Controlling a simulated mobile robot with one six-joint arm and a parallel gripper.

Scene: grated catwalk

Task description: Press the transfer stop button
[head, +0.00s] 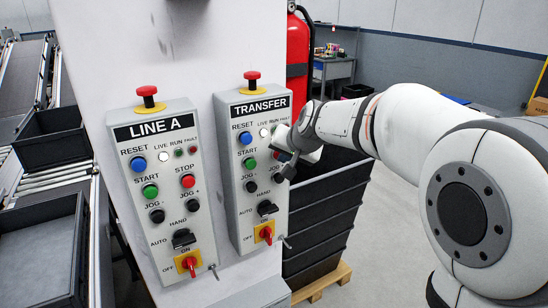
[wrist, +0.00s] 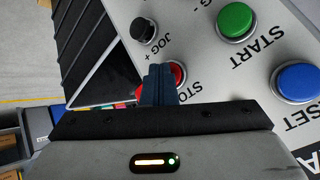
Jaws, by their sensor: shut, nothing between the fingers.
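The TRANSFER panel (head: 232,205) is the right one of two grey control boxes on a white column. Its red stop button (wrist: 180,72) shows in the wrist view, partly covered by my dark finger tips. In the head view my gripper (head: 284,154) hides that button. My gripper, also in the wrist view (wrist: 159,84), is shut and empty, its tips in front of the stop button. I cannot tell whether they touch it. The green start button (wrist: 235,18) and blue reset button (wrist: 298,82) are beside it, and the black JOG + button (wrist: 145,31) is close.
The LINE A panel (head: 164,232) stands left, with its own red stop button (head: 188,181). A red mushroom button (head: 252,76) tops the TRANSFER box. A black crate (head: 325,215) on a pallet stands close behind my gripper. A red extinguisher (head: 298,55) is behind the column.

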